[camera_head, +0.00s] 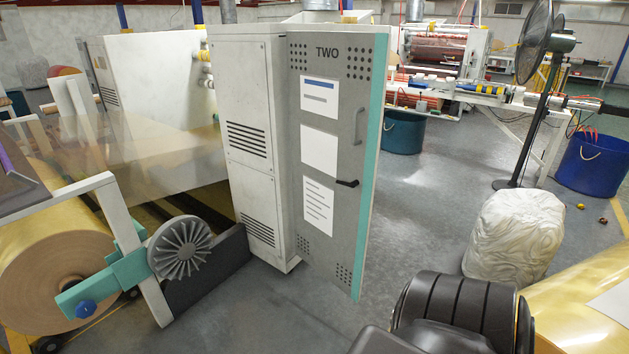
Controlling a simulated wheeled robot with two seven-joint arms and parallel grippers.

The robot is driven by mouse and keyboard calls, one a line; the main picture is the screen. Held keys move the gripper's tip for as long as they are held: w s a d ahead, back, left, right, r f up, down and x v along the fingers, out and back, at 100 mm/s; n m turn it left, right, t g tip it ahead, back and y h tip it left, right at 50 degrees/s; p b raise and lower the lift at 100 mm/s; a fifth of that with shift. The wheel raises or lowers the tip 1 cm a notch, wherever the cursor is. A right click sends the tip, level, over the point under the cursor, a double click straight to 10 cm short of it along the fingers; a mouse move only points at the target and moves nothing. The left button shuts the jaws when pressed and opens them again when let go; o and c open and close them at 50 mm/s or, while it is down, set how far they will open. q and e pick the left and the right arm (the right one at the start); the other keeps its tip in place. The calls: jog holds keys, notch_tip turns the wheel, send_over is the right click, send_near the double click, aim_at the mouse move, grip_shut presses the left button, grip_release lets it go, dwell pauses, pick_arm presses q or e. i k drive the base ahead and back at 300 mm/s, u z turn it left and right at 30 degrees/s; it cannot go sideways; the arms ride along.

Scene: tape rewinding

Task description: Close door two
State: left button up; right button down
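Door two (332,240) is a grey panel with "TWO" at the top, several vent holes, white paper sheets, a grey handle and a black lever near its right side. It joins the front edge of a tall white cabinet (243,75) at the left of the panel. The door seems to stand open, swung out from the cabinet. Its teal free edge faces right and shows its thickness. The cabinet's inside is hidden. Neither of my grippers is in view.
A machine with a large brown roll (55,270) and a finned grey wheel (180,249) stands at left. A white wrapped bundle (515,240) and a black fan (536,40) stand at right. Grey floor (425,200) is open right of the door. A black ribbed shape fills the bottom right.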

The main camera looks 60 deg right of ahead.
aim_at(337, 81)
jog(key=z, duration=0.15)
jog(key=i, duration=1)
jog(key=z, duration=1.05)
jog(key=i, duration=0.7)
jog(key=z, duration=0.6)
